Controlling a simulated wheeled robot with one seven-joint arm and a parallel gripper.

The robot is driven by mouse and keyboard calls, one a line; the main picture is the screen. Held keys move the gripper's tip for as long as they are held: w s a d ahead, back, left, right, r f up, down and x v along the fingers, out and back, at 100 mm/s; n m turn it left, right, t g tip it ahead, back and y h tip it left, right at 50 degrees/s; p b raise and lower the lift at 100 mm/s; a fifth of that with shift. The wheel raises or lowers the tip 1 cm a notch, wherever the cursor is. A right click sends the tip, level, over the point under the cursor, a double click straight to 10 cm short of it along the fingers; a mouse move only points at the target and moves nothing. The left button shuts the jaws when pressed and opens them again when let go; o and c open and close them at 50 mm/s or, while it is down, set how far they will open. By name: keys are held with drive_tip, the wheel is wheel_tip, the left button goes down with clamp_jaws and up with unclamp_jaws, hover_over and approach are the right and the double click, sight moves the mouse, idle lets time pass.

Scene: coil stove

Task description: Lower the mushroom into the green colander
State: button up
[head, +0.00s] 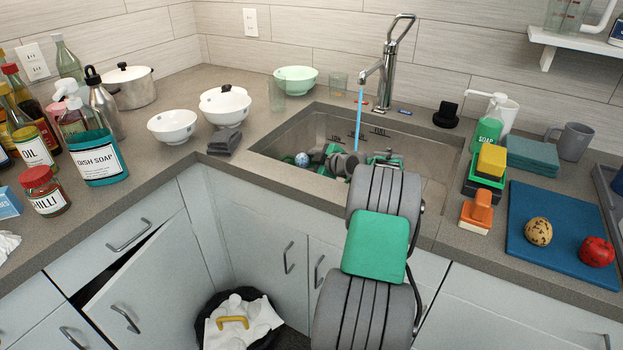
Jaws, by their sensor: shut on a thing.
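My arm reaches over the counter edge and down into the sink. My gripper (312,160) is low in the basin at its left side, small and partly hidden by my own grey and green links. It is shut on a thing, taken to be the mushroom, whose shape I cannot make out. A pale green bowl-shaped vessel (295,81), likely the colander, stands on the counter behind the sink's left corner. Its holes are too small to tell. My gripper is in front of and below it, apart from it.
Water runs from the tall faucet (389,62) into the sink (285,134). White bowls (172,125) and a folded grey cloth (225,141) lie left of the sink. A soap bottle (487,132), sponges (491,160) and a blue board (545,248) crowd the right. A cabinet door (150,275) hangs open.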

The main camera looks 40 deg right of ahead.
drive_tip(key=shift+f+b, duration=0.55)
drive_tip(key=shift+f, duration=0.05)
idle(0.3)
drive_tip(key=o, duration=1.4)
drive_tip(key=shift+s, duration=0.1)
